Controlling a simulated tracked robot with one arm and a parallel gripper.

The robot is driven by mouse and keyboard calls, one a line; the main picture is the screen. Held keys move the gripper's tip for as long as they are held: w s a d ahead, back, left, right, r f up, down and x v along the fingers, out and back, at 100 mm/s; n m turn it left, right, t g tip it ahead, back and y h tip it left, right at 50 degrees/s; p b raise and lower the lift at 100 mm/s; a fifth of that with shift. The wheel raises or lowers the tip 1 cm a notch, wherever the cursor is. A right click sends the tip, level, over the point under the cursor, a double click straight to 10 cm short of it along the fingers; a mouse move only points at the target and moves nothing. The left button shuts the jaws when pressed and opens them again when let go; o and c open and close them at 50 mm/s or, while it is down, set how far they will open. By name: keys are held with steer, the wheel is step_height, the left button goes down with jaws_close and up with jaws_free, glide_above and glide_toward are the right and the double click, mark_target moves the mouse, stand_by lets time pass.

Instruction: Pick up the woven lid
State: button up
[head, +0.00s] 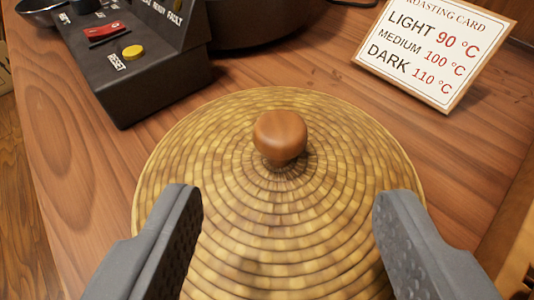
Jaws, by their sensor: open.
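The woven lid (225,195) is round, yellow-brown and ringed in coils. It lies on the wooden table in the lower middle of the head view. A smooth brown wooden knob (280,134) stands up at its centre. My gripper (287,195) is open, with one dark grey finger on each side of the picture. The fingers overlap the near left and right parts of the lid in view, and the knob shows between and beyond their tips. Nothing is between the fingers that I can see them touching. The lid's near edge is out of view.
A dark control box (140,60) with a red switch and a yellow reset button stands at the back left. A roasting card (435,50) leans at the back right. A dark round vessel (255,22) is behind the lid. Bare table (70,170) lies to the left.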

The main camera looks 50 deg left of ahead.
mark_target(281, 144)
steer(key=x, duration=0.4)
steer(key=shift+w+a+f, duration=0.15)
steer(key=shift+w+a, duration=0.05)
steer(key=b+x, duration=0.1)
steer(key=x, duration=0.3)
steer(key=shift+a+f+b, duration=0.25)
steer(key=shift+f+b, duration=0.15)
steer(key=shift+w+a, duration=0.15)
steer(key=shift+w, duration=0.1)
jaws_close()
